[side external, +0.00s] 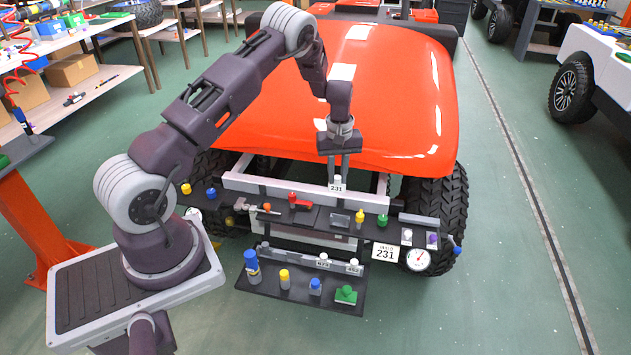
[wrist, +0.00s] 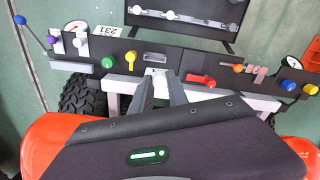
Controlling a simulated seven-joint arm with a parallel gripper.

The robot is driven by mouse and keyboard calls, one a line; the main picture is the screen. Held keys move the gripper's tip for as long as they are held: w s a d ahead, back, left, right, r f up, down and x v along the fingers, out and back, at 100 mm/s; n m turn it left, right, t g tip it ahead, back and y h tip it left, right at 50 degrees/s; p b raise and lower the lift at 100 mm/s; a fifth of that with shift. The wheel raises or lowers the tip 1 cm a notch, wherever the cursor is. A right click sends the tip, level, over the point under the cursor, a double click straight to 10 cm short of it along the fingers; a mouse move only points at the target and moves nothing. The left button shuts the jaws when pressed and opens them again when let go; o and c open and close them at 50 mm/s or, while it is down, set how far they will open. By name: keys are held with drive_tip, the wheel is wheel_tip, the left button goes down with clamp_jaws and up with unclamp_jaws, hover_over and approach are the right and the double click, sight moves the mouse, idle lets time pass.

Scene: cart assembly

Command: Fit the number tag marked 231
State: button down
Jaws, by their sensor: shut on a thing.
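My gripper (side external: 338,172) is shut on the white number tag marked 231 (side external: 337,187), holding it by its white knob in front of the red hood. In the wrist view the fingers (wrist: 160,92) point at the dark panel, with a white part of the tag (wrist: 157,72) between their tips. A grey rectangular recess (side external: 340,220) lies in the panel just below the tag; it also shows in the wrist view (wrist: 155,57). The tag appears above it and apart from it. A fixed plate reading 231 (side external: 385,254) hangs at the panel's right.
A gauge (side external: 418,260) sits at the right end.

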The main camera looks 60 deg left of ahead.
drive_tip(key=f, duration=0.1)
drive_tip(key=w+f, duration=0.1)
drive_tip(key=f, duration=0.2)
drive_tip(key=shift+w+d+f, duration=0.2)
drive_tip(key=shift+d+f, duration=0.05)
drive_tip(key=shift+f, duration=0.15)
drive_tip(key=shift+f, duration=2.3)
drive_tip(key=shift+f, duration=2.05)
